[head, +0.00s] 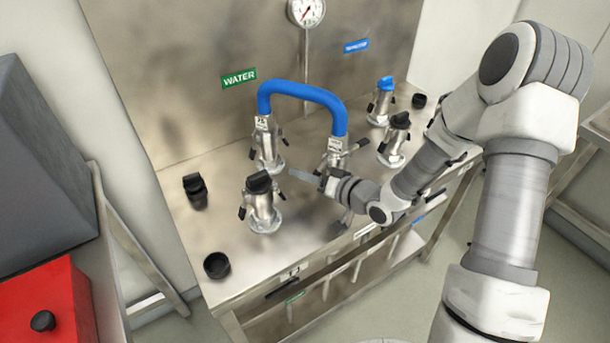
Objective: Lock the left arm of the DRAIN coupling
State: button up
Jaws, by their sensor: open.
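No label legibly reading DRAIN shows, so I cannot tell which coupling it is. A steel coupling with a black cap (262,203) stands upright at the front left of the bench, a small dark arm on its left side. The middle coupling has a dark arm sticking out to the right. My gripper (305,176) is open, pointing left, right of the black-capped coupling and apart from it; its jaws look empty.
At the right stand a blue-capped coupling (381,102) and another black-capped coupling (394,140). Loose black caps lie on the bench at left (195,189) and front (217,265). A green WATER sign (239,78) and a gauge (306,11) are behind. A red box (45,310) is at lower left.

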grip_shut()
jog(key=shift+w+d+f+n+h+b, duration=0.3)
jog(key=shift+d+f+n+h+b, duration=0.2)
jog(key=shift+n+b, duration=0.45)
jog(key=shift+w+d+f+n+t+h+b, duration=0.1)
jog(key=shift+w+d+n+t+h+b, duration=0.1)
jog(key=shift+d+n+t+h+b, duration=0.25)
jog(key=shift+a, duration=0.1)
grip_release()
